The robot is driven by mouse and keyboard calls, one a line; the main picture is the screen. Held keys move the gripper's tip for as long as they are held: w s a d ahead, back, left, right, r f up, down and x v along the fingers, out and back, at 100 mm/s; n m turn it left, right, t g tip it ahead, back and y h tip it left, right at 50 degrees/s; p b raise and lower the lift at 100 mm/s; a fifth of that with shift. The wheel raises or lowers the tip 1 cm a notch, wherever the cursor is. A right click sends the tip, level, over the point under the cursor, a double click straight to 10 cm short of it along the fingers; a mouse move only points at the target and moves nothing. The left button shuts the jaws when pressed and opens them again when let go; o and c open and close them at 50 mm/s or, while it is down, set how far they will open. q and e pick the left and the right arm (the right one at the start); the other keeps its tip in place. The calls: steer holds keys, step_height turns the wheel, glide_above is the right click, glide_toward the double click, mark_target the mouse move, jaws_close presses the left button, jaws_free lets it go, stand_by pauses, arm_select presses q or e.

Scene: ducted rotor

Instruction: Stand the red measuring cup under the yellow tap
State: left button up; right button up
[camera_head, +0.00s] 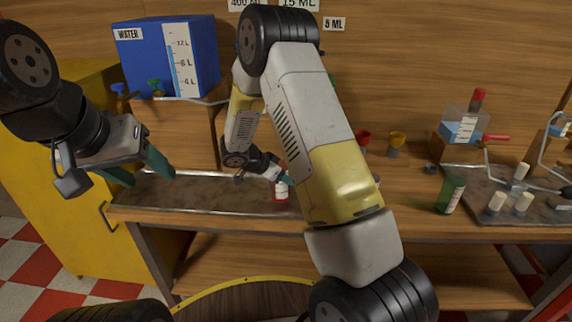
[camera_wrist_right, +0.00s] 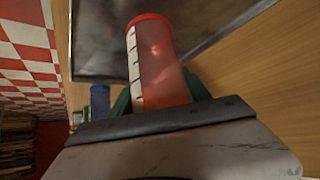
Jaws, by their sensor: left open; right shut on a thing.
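The red measuring cup (camera_head: 281,190) is see-through red with a white scale and shows above the left metal tray (camera_head: 185,192). My right gripper (camera_head: 275,174) is shut on it. In the right wrist view the cup (camera_wrist_right: 158,62) sits between the green fingers. I cannot tell whether its base touches the tray. My left gripper (camera_head: 142,172) is open and empty, over the left end of the tray. A blue tap (camera_head: 119,89) and a green tap (camera_head: 156,86) show by the water tank. I cannot make out a yellow tap; my right arm covers part of that area.
The blue water tank (camera_head: 190,55) stands on a wooden block at the back left. A yellow cup (camera_head: 397,139) and a red one (camera_head: 363,138) stand right of my right arm. A green bottle (camera_head: 451,195) and a right tray with white pieces (camera_head: 522,203) are farther right.

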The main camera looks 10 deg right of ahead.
steer(key=shift+w+d, duration=0.5)
steer(key=shift+d, duration=0.35)
steer(key=d, duration=0.1)
steer(key=w+d, duration=0.1)
steer(key=d, duration=0.1)
steer(key=shift+w+d+f, duration=0.1)
steer(key=shift+w+d, duration=0.05)
steer(key=shift+w, duration=0.25)
steer(key=shift+f, duration=0.5)
steer(key=shift+a+f, duration=0.15)
steer(key=shift+a, duration=0.05)
steer(key=o, duration=1.5)
steer(key=shift+o, duration=0.2)
